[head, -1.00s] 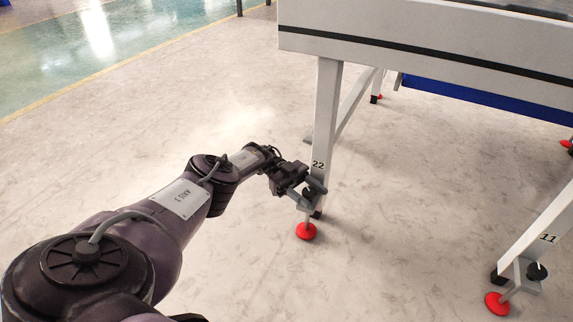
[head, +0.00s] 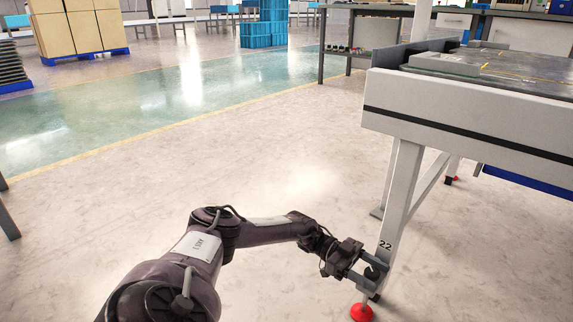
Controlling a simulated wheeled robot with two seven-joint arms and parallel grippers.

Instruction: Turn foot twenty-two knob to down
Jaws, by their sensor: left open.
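The table leg marked 22 (head: 402,195) stands at the right in the head view. Its red foot (head: 361,313) rests on the floor near the bottom edge. The knob's turn position is too small to read. My right gripper is not in view.
The table (head: 460,125) with a white side and black stripe overhangs the leg at the right. The pale floor (head: 270,160) to the left is clear. A green walkway (head: 150,115) crosses behind. Cardboard boxes (head: 80,28) and blue crates (head: 263,25) stand far back.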

